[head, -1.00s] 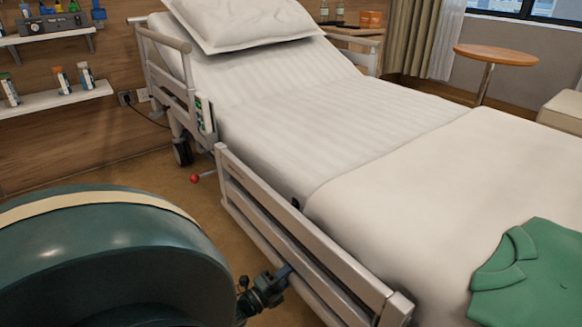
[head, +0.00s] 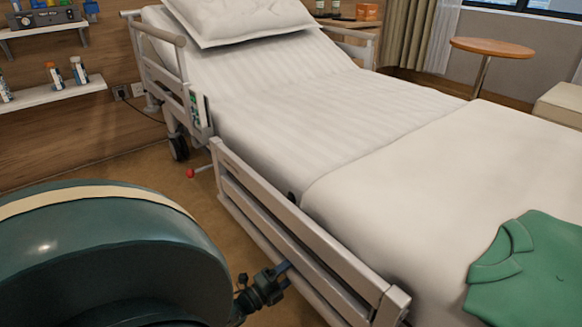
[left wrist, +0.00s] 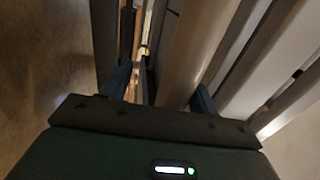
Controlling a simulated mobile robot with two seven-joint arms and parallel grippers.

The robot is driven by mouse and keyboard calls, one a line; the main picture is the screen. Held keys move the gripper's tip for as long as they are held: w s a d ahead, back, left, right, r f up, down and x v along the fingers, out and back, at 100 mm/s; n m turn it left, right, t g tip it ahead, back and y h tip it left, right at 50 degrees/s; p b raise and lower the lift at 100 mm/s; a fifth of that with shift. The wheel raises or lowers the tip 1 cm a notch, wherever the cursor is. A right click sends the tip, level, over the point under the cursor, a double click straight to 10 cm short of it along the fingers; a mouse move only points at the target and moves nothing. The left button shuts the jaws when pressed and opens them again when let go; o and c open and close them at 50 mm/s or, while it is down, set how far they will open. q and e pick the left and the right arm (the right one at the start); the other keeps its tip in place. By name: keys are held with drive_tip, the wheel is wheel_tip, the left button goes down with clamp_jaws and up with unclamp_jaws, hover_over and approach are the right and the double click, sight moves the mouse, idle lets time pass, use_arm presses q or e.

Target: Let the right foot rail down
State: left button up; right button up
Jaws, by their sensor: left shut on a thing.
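The near-side foot rail (head: 318,243), pale grey with long horizontal bars, stands raised along the lower half of the bed (head: 430,190). My left gripper (head: 284,272) is at the outer side of this rail, towards its foot end. In the left wrist view its two blue fingers (left wrist: 160,92) stand on either side of a pale grey bar (left wrist: 190,55) of the rail, and the gripper is shut on it. The exact contact is dark and partly hidden. My right gripper is not in view.
A green shirt (head: 530,265) lies on the blanket near the foot end. The head-side rail (head: 165,75) is up, with a control panel on it. A red-knobbed lever (head: 192,173) sticks out below the bed. Bare floor (head: 150,180) lies beside the bed.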

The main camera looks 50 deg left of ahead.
use_arm(q)
drive_tip(key=shift+s+d+f, duration=0.2)
drive_tip(key=shift+s+f, duration=0.15)
drive_tip(key=shift+f, duration=0.05)
drive_tip(key=o, duration=0.4)
drive_tip(key=s, duration=0.4)
drive_tip(key=s+f, duration=0.1)
drive_tip(key=s, duration=0.3)
drive_tip(key=s+a, duration=0.1)
drive_tip(key=s, duration=0.3)
drive_tip(key=shift+f, duration=0.25)
drive_tip(key=shift+s+f, duration=0.1)
drive_tip(key=shift+s, duration=0.25)
drive_tip(key=c, duration=0.4)
drive_tip(key=shift+a, duration=0.15)
drive_tip(key=shift+r, duration=0.2)
